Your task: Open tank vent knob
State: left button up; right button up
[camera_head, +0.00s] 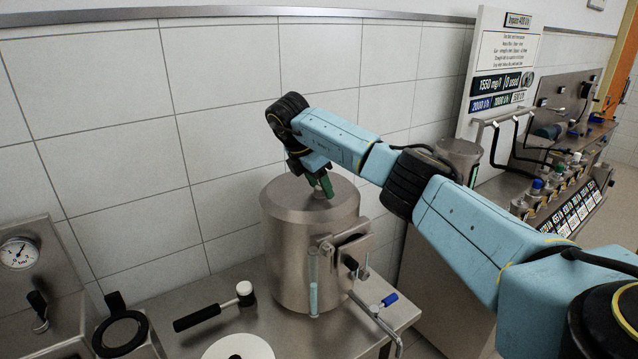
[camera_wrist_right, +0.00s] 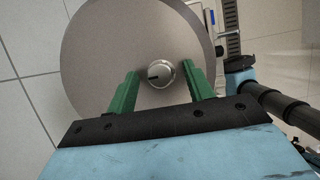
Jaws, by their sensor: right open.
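The steel tank (camera_head: 290,255) stands on a steel bench against the tiled wall. In the right wrist view its round lid (camera_wrist_right: 100,50) fills the middle, with a small metal vent knob (camera_wrist_right: 161,74) that has a dark pointer mark toward the left. My right gripper (camera_head: 322,184) reaches down over the tank lid. Its green fingers (camera_wrist_right: 161,85) are open, one on each side of the knob, with a gap to it on both sides. In the head view the knob is mostly hidden by the fingers. My left gripper is not in view.
A sight glass (camera_head: 313,285) and a bracket with a lever are on the tank's front.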

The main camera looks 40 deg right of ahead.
jog(key=b+v, duration=0.1)
jog(key=v, duration=0.4)
jog(key=shift+a+r, duration=0.15)
jog(key=shift+r, duration=0.2)
notch_tip(320, 180, up, 7)
jog(key=p, duration=0.1)
send_over(311, 199)
jog(key=a, duration=0.3)
jog(key=shift+w, duration=0.2)
